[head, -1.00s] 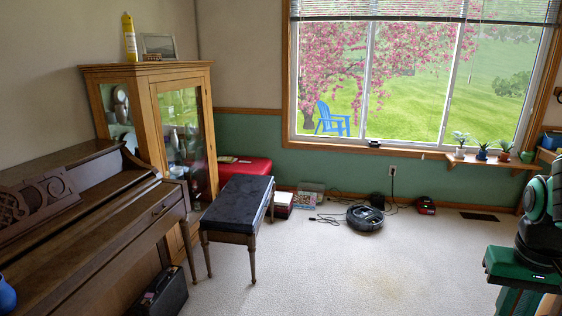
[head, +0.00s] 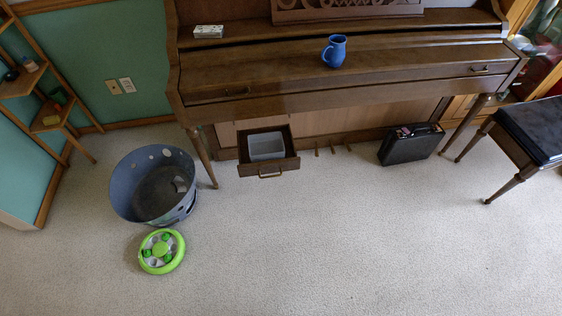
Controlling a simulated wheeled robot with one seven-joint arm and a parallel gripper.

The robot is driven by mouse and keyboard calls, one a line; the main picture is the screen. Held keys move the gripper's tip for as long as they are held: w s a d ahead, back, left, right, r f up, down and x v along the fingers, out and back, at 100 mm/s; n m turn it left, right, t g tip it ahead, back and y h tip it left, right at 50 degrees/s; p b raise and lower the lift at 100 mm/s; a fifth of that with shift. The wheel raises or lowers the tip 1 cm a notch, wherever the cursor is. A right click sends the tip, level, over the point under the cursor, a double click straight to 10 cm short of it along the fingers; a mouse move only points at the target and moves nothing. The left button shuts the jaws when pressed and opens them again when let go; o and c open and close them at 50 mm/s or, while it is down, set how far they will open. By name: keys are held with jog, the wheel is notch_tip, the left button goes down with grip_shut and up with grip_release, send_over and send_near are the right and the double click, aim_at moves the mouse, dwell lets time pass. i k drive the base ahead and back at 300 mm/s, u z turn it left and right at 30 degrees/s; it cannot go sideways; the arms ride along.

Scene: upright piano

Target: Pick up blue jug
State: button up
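The blue jug (head: 335,52) stands upright on the closed lid of the brown upright piano (head: 400,66), a little right of the lid's middle. Its handle points to the left. Nothing touches it apart from the piano top. My gripper does not show in the head view.
A small white box (head: 208,31) lies on the piano's left part. Below are an open drawer (head: 268,168) with a grey bin inside and a black case (head: 411,146). A grey tub (head: 125,190) and a green round toy (head: 162,251) stand left. A bench (head: 530,130) stands right. Carpet in front is clear.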

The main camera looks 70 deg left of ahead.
aim_at(335, 53)
jog(key=u, duration=2.3)
